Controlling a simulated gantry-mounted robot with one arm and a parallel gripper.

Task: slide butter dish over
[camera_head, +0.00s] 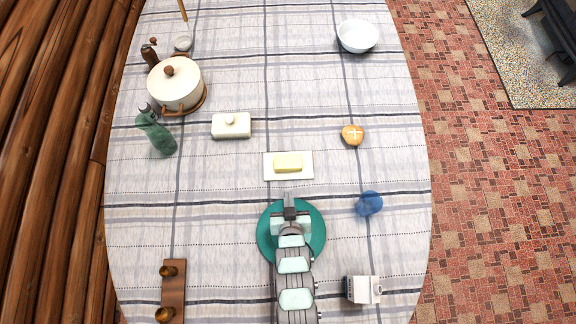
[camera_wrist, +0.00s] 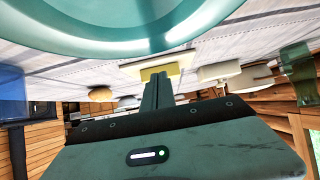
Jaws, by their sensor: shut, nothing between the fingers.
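The butter dish base (camera_head: 303,175) is a white rectangular tray on the tablecloth, with a yellow block of butter (camera_head: 288,162) on it. Its white lid (camera_head: 231,127), with a round knob, sits apart to the left and farther back. My gripper (camera_head: 288,197) is shut and empty, its tips pointing at the near side of the base. Whether they touch it I cannot tell. In the wrist view the shut fingers (camera_wrist: 157,88) overlap the butter (camera_wrist: 150,73) and the base (camera_wrist: 186,58).
A teal plate (camera_head: 265,240) lies beneath my gripper. A blue glass (camera_head: 369,204) and a bread roll (camera_head: 352,135) are to the right. A green bottle (camera_head: 157,133) and a white pot (camera_head: 176,85) stand left. The cloth between base and roll is clear.

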